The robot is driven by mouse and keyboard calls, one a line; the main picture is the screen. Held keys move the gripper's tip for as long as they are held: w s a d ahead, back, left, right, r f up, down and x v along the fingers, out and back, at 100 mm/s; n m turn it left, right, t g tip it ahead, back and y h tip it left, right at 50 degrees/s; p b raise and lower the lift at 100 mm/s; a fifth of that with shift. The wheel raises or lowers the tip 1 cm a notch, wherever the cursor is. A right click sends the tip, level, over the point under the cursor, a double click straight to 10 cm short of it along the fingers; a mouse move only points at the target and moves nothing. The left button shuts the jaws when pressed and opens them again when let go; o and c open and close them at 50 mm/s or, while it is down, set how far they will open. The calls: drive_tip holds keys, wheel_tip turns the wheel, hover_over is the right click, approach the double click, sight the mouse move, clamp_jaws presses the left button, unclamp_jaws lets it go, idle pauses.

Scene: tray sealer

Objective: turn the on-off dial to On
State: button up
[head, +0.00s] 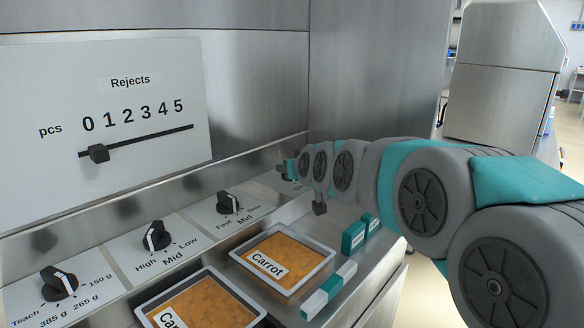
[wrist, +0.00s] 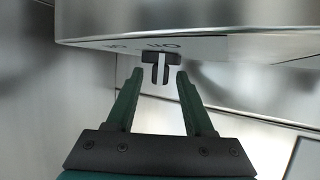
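The on-off dial (wrist: 151,57) is a small dark knob at the lower edge of a pale label plate in the wrist view. Two small labels beside it are foreshortened and hard to read, so its setting cannot be told. My gripper (wrist: 159,73) is open, with one green finger on each side of the dial and gaps showing between them. The tips are near the knob; contact is not visible. In the head view my arm hides the dial, and only part of its plate (head: 272,181) shows.
Three other dials stand in the row: a weight dial (head: 59,282), a High-Mid-Low dial (head: 156,236) and a Fast-Mid-Slow dial (head: 228,203). A Rejects slider (head: 99,153) is on the wall panel. Carrot trays (head: 232,254) and teal-and-white blocks (head: 328,291) lie on the counter below my arm.

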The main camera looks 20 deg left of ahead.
drive_tip(key=shift+s+d, duration=0.1)
drive_tip(key=b+v, duration=0.1)
drive_tip(key=v, duration=0.5)
drive_tip(key=shift+s+d+r, duration=0.1)
drive_tip(key=shift+s+r, duration=0.15)
drive_tip(key=shift+s+d+r, duration=0.1)
drive_tip(key=shift+s+d, duration=0.15)
drive_tip(key=shift+s, duration=0.1)
